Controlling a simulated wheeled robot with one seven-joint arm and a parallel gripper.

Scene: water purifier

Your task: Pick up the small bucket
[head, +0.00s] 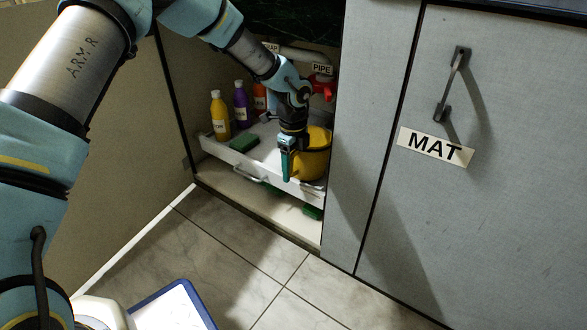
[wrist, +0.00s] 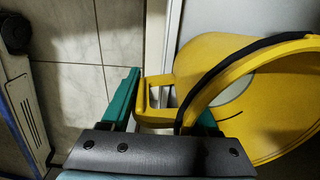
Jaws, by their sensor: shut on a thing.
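The small bucket is yellow with a dark band or handle strip. In the head view the bucket (head: 312,160) sits inside the open cabinet, on or at the right end of the white pull-out tray. In the wrist view the bucket (wrist: 205,60) fills the right side, its round opening facing the camera. My gripper (head: 287,170) reaches down at the bucket's left side. In the wrist view my gripper (wrist: 160,110) has its teal fingers on either side of a yellow loop-shaped part of the bucket and is shut on it. The fingertip contact is partly hidden.
The white tray (head: 225,146) holds a yellow bottle (head: 219,115), a purple bottle (head: 241,104) and a green sponge (head: 244,143). A red valve (head: 324,88) and a pipe are above. The cabinet door marked MAT (head: 436,147) is at the right.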

